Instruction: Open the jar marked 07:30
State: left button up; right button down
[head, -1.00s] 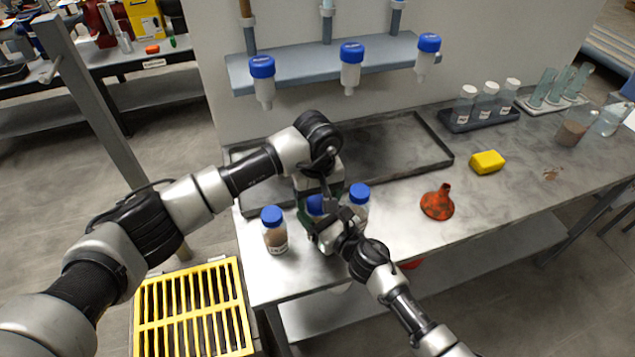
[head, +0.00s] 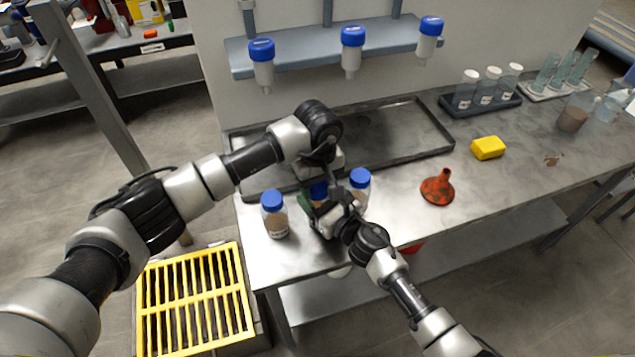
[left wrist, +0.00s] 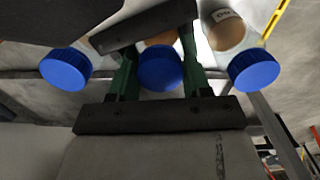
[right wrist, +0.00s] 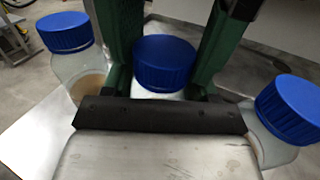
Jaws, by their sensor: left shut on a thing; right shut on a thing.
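Three jars with blue lids stand near the bench's front left: a left jar (head: 275,216), a middle jar (head: 319,190) and a right jar (head: 360,186). Both my grippers meet at the middle jar. My left gripper (left wrist: 161,62) reaches from behind and above, its green fingers on both sides of that jar's blue lid. My right gripper (right wrist: 168,55) comes from the front, its fingers also either side of the middle jar (right wrist: 163,62). Both are shut on it; which holds lid or body is unclear. The middle jar's marking is hidden. A neighbouring label (left wrist: 221,16) ends in 00.
A dark shallow tray (head: 400,150) lies behind the jars. An orange funnel (head: 437,188) and a yellow block (head: 488,148) are to the right. Bottles hang from the shelf (head: 300,60) above. A yellow grating (head: 193,300) stands at the front left.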

pick_arm(q)
jog(key=n, duration=0.9)
jog(key=o, duration=1)
jog(key=shift+r, duration=0.1)
